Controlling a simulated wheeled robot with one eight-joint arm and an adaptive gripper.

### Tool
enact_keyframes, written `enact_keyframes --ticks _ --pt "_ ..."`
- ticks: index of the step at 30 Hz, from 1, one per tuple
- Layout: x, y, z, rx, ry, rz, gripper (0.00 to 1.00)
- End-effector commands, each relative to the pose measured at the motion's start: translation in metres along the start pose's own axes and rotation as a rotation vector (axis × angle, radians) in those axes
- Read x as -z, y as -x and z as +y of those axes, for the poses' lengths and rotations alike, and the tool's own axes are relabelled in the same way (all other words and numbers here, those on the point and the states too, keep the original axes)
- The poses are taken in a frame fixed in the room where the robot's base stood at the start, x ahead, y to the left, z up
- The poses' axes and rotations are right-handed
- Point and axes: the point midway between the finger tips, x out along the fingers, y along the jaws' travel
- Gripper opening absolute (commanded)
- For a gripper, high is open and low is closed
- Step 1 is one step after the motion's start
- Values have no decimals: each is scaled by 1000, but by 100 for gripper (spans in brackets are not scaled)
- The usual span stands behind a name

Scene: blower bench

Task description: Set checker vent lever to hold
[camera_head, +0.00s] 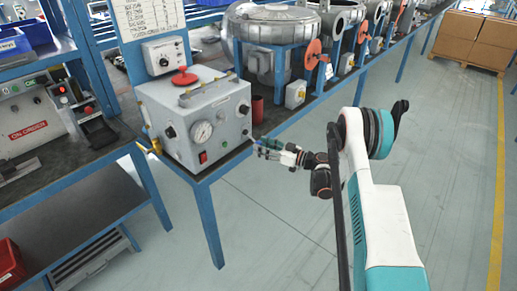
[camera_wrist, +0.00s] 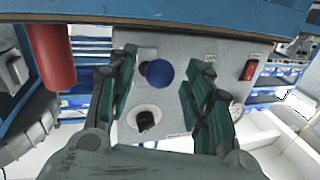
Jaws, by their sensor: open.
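The checker is a grey box (camera_head: 195,118) with a gauge on its front, standing on the bench corner. My gripper (camera_head: 257,146) is just off its right side panel. In the wrist view my gripper (camera_wrist: 162,76) is open, one finger on each side of a blue ball knob (camera_wrist: 160,73). The knob is seen nearly end-on, and I cannot tell whether the fingers touch it. A black pointer knob (camera_wrist: 146,120) on a white disc is beside it. Small labels on the panel are too small to read, so I cannot tell which control is the vent lever or its setting.
A red cylinder (camera_head: 257,109) stands on the bench near the box; it also shows in the wrist view (camera_wrist: 50,55). A red switch (camera_wrist: 249,69) is on the panel. Blower housings (camera_head: 272,30) line the bench behind. The floor (camera_head: 290,230) beside the bench is clear.

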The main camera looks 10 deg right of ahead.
Motion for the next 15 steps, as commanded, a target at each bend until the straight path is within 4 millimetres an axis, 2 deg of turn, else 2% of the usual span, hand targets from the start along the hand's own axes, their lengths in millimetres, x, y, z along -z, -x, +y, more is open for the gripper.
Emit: enact_keyframes --ticks 6,15 --pt "0 -20 0 0 0 0 46" --pt "1 -23 0 0 0 0 46"
